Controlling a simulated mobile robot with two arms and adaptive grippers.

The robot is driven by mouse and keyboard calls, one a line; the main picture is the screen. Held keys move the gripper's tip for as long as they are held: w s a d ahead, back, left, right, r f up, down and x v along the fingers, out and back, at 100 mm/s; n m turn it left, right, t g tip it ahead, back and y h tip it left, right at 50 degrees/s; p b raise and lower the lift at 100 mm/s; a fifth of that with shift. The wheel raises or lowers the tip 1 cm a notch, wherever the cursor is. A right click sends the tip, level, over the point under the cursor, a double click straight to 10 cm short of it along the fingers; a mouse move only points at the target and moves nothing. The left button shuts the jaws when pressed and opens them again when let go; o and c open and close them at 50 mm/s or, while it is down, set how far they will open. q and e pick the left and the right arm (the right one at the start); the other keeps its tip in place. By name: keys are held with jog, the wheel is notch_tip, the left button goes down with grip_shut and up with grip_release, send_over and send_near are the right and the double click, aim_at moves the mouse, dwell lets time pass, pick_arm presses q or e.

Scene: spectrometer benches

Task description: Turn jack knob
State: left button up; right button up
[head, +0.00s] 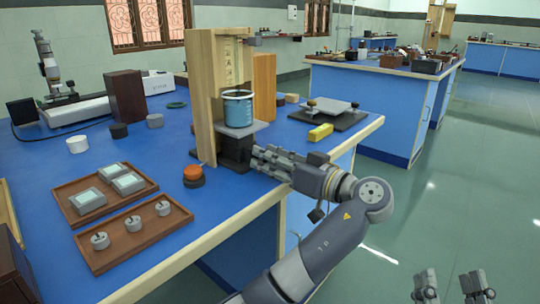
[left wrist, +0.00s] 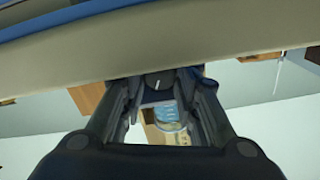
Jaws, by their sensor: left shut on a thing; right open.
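The black jack (head: 236,153) stands on the blue bench with its grey platform (head: 242,129) raised, and a beaker of blue liquid (head: 238,107) sits on it. My left gripper (head: 258,160) reaches in from the right at the jack's side. In the left wrist view it is shut on the dark jack knob (left wrist: 157,84), which has a pale mark. The beaker shows upside down beyond it (left wrist: 165,113). In the head view the fingers hide the knob. My right gripper (head: 450,284) is open and empty at the bottom right, over the floor.
A wooden stand with a scale (head: 202,95) rises just behind the jack. An orange-topped button (head: 194,175) and wooden trays (head: 133,228) lie to the left. A yellow block (head: 320,132) and a black-based plate (head: 328,113) lie behind my left gripper.

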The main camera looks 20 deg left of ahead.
pick_arm(q)
jog(key=o, duration=1.1)
jog(key=shift+a, duration=0.1)
jog(key=v, duration=0.7)
jog(key=shift+d, duration=0.25)
jog(key=shift+c, duration=0.2)
